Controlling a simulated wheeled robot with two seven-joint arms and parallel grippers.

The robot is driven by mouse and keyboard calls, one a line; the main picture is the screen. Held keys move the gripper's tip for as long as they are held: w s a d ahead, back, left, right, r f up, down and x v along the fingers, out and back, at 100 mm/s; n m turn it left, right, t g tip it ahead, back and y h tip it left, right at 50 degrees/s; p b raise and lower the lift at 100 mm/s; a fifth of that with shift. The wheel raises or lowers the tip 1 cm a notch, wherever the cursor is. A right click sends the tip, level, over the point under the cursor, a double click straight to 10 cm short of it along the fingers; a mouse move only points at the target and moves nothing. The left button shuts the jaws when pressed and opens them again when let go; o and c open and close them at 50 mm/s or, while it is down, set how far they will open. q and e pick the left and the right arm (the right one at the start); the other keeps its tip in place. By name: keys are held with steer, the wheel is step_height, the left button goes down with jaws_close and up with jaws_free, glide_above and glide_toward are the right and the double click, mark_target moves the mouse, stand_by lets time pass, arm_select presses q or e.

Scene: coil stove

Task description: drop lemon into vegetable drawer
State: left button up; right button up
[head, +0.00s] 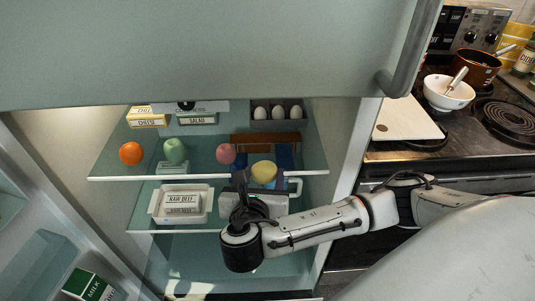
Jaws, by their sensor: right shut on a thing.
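The lemon (264,171) is a rounded yellow fruit in front of the edge of the upper glass shelf. My right gripper (254,184) is inside the open fridge, shut on the lemon; its fingers are small and partly hidden by the wrist. The lower part of the fridge (205,246) shows a pale greenish, glassy compartment under the second shelf. I cannot tell clearly whether this is the vegetable drawer or how far it is open. My right forearm and wrist hide part of it. My left gripper is out of view.
An orange (131,153), a green apple (175,151) and a pinkish fruit (226,154) sit on the upper shelf (115,178). A raw beef tray (166,218) is on the shelf below. Eggs (277,113) are higher up. The stove (510,120) stands right of the fridge.

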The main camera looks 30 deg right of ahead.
mark_target(262, 183)
steer(key=s+a, duration=0.3)
steer(key=shift+f, duration=0.1)
steer(key=shift+s+a, duration=0.45)
steer(key=shift+s, duration=0.2)
